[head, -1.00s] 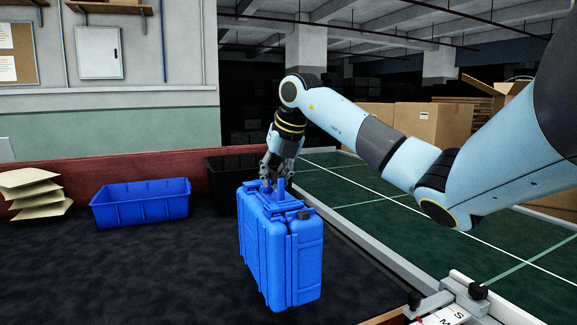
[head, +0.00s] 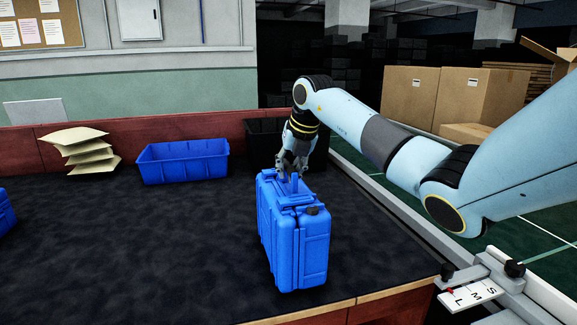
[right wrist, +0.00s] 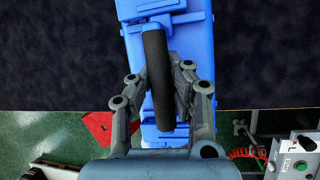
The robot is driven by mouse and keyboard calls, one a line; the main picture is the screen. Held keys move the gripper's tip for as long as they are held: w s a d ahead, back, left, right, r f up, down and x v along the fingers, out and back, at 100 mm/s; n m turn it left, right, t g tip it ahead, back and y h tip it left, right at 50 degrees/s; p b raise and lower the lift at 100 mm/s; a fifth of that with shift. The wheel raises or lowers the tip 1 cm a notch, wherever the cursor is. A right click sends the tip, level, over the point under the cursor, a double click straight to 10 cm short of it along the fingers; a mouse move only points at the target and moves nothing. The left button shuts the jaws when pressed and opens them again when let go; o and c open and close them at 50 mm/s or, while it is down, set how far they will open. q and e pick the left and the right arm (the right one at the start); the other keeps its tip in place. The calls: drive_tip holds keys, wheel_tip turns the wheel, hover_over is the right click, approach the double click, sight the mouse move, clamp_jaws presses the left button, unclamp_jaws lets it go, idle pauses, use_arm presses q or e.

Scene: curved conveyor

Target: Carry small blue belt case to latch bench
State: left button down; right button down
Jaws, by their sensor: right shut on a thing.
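The small blue belt case (head: 292,240) is upright in the head view, at the dark-topped bench's right part near its front edge. I cannot tell whether its bottom touches the top. My right gripper (head: 293,172) is above it, shut on its handle. In the right wrist view, the fingers (right wrist: 163,95) are on either side of a dark handle bar (right wrist: 157,70), with the blue case body (right wrist: 190,40) beyond. The bench top (head: 150,250) is dark and wide. My left gripper is not in view.
A blue bin (head: 182,162) and a stack of tan envelopes (head: 85,150) stand at the back. A black bin (head: 262,140) is behind my gripper. A blue object (head: 5,212) shows at the left edge. A size plate (head: 472,297) is at front right. The middle left is clear.

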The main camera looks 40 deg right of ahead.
drive_tip(key=shift+w+r, duration=0.1)
drive_tip(key=shift+r, duration=0.05)
drive_tip(key=c, duration=1.3)
unclamp_jaws()
drive_tip(key=shift+f, duration=0.2)
drive_tip(key=shift+c, duration=0.2)
drive_tip(key=shift+r, duration=0.1)
drive_tip(key=shift+s+r, duration=0.2)
drive_tip(key=shift+r, duration=0.1)
drive_tip(key=b+v, duration=0.1)
drive_tip(key=v, duration=1)
drive_tip(key=shift+r, duration=0.2)
drive_tip(key=shift+s, duration=0.1)
